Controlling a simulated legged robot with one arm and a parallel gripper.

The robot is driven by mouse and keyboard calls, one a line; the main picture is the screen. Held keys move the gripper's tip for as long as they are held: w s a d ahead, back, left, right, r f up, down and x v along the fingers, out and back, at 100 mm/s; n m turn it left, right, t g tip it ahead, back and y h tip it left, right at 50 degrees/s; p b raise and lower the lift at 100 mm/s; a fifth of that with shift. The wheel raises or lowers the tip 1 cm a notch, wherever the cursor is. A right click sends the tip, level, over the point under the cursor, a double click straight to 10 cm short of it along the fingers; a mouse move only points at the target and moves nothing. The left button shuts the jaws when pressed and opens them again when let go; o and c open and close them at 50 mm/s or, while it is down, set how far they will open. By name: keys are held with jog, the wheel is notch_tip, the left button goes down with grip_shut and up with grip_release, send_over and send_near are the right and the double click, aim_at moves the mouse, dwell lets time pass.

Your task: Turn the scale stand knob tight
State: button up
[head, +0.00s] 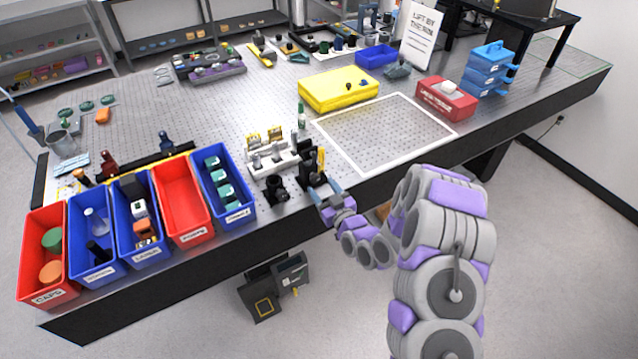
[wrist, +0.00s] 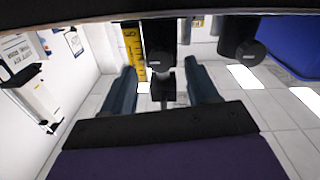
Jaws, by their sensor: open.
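The scale stand (head: 312,178) is a small black stand with an upright yellow scale (head: 321,158) at the bench's front edge. My gripper (head: 327,189) is at the stand, just off the front edge of the bench. Its two dark fingers are open in the wrist view (wrist: 162,82). The knob appears between and beyond the fingertips, with a gap on each side. In the head view my gripper hides the knob.
A second black post (wrist: 242,45) stands right of the knob in the wrist view. A blue bin (head: 222,188) and a red bin (head: 181,197) stand left of the stand. A white-framed perforated plate (head: 345,115) lies to the right.

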aim_at(316, 181)
jog(key=shift+w+a+f, duration=0.1)
jog(key=shift+w+a, duration=0.9)
jog(key=shift+a, duration=0.2)
jog(key=shift+w+a, duration=0.2)
jog(key=shift+w, duration=0.15)
jog(key=shift+w+d, duration=0.3)
jog(key=shift+d, duration=0.45)
jog(key=shift+a, duration=0.7)
jog(key=c, duration=0.4)
jog(key=shift+c, duration=0.8)
jog(key=shift+d, duration=0.25)
jog(key=shift+c, duration=2.4)
